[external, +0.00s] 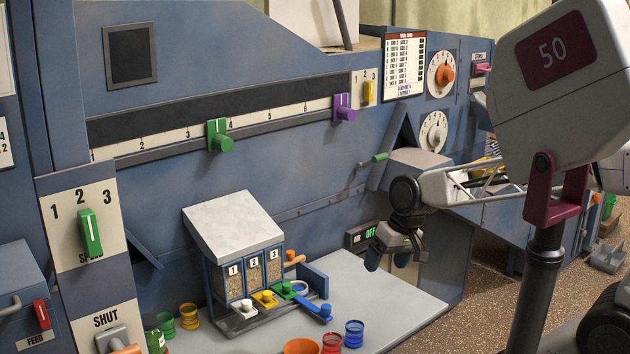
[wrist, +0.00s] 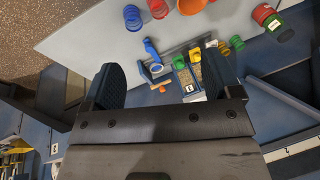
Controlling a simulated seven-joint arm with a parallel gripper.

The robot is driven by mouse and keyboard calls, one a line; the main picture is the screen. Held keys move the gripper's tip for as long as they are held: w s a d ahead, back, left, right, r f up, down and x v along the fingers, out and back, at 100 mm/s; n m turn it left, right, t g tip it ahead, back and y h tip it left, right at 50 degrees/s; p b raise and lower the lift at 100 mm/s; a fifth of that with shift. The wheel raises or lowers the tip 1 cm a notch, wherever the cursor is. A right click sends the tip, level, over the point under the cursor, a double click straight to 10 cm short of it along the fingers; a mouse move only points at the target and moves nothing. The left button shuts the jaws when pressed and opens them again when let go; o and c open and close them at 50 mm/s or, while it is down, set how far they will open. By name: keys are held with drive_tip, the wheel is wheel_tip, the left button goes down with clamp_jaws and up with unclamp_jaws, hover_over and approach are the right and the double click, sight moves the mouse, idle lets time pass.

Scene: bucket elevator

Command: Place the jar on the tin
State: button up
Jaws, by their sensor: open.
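A green jar-like thing (external: 152,336) stands at the near left edge of the grey shelf, partly cut by the panel. In the wrist view, a red and green thing (wrist: 264,15) lies at the upper right, possibly the same one. Small ribbed cylinders stand on the shelf: green (external: 166,325), yellow (external: 190,316), red (external: 331,343) and blue (external: 354,333). I cannot tell which thing is the tin. My gripper (external: 390,259) is open and empty, pointing down above the shelf's back right. Its spread fingers (wrist: 164,75) show in the wrist view.
A hopper (external: 234,222) with numbered bins and coloured levers stands on the shelf, left of my gripper. An orange bowl (external: 301,346) is at the front edge. The shelf's right part (external: 410,300) is clear. A blue wall with sliders and dials rises behind.

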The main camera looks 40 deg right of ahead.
drive_tip(key=s+d+n+h, duration=0.1)
drive_tip(key=s+d+h, duration=0.1)
drive_tip(key=s+d, duration=0.2)
drive_tip(key=shift+s+d+f+n, duration=0.15)
drive_tip(key=shift+s+d+n, duration=0.2)
drive_tip(key=shift+d, duration=0.2)
idle(0.9)
